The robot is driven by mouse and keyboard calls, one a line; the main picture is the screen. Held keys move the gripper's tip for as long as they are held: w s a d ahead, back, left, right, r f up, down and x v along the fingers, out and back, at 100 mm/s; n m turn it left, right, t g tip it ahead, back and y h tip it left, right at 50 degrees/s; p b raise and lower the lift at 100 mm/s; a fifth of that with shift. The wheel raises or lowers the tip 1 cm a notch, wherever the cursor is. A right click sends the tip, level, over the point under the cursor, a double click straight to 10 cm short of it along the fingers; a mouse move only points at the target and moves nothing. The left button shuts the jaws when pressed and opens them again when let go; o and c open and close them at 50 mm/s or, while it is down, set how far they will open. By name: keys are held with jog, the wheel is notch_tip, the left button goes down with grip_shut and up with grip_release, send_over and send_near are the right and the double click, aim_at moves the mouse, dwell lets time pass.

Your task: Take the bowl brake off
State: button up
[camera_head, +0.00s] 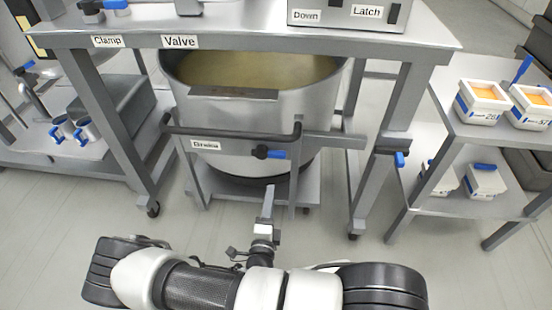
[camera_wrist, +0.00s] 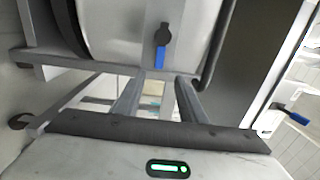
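The large steel bowl (camera_head: 250,110), holding a yellowish filling, stands on a wheeled frame under the table. A brake lever with a black hub and a blue handle (camera_head: 277,154) sits on the bowl's front, beside a small label that is hard to read. Its handle points right in the head view and down in the wrist view (camera_wrist: 161,56). My gripper (camera_head: 268,192) is in front of and below the lever, apart from it. In the wrist view its two fingers (camera_wrist: 158,84) are spread with nothing between them. The handle lies just beyond the fingertips.
A grey bar (camera_head: 232,136) runs across the bowl's front. Table legs (camera_head: 385,150) stand on both sides. Another blue-handled lever (camera_head: 400,159) is on the right leg. A shelf (camera_head: 440,207) with white boxes stands at right. The floor in front is clear.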

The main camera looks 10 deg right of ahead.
aim_at(277, 157)
jog(key=b+x, duration=0.3)
jog(key=x, duration=1.4)
jog(key=shift+w, duration=0.1)
grip_shut()
